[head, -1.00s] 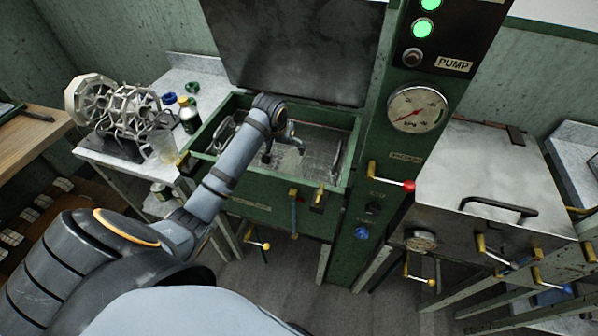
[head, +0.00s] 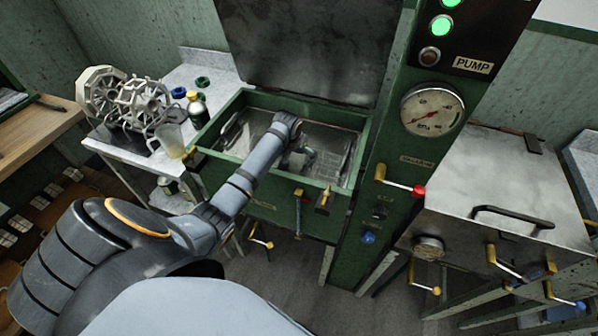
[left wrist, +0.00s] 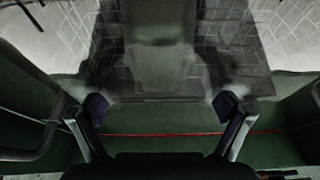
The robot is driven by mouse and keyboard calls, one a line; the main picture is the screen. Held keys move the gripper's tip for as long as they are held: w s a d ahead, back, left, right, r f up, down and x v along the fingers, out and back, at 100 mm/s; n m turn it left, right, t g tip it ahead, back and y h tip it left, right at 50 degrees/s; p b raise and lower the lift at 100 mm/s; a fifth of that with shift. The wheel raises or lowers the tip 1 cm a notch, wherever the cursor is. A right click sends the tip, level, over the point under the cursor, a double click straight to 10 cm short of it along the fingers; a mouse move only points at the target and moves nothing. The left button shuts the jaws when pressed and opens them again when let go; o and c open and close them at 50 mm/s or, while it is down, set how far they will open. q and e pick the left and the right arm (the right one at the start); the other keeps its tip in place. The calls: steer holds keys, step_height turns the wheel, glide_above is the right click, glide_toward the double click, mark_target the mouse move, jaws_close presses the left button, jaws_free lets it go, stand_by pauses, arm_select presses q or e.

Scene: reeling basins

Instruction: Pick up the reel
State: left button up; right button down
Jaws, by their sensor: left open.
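A pale skeletal reel (head: 128,98) made of spoked rings stands on a dark base on the side table at the left of the head view. My left arm reaches over the green basin (head: 240,205), to the right of that table. My left gripper (head: 303,160) is inside the basin's opening, apart from the reel. In the left wrist view its two dark fingertips (left wrist: 165,108) are spread with nothing between them. Below them are the basin's tiled-looking floor and green wall. No reel shows in the left wrist view. My right gripper is out of view.
A clear beaker (head: 169,139) and small bottles (head: 197,108) stand beside the reel on the side table (head: 215,66). A green control column (head: 392,165) with a gauge and red-tipped lever rises right of the basin. A closed metal-lidded basin (head: 500,190) is farther right.

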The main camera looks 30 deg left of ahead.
arm_select(q)
steer(key=shift+x, duration=1)
steer(key=shift+r, duration=0.15)
steer(key=c, duration=1.4)
step_height(320, 180, up, 10)
steer(key=shift+w+b, duration=0.1)
steer(key=shift+b, duration=0.25)
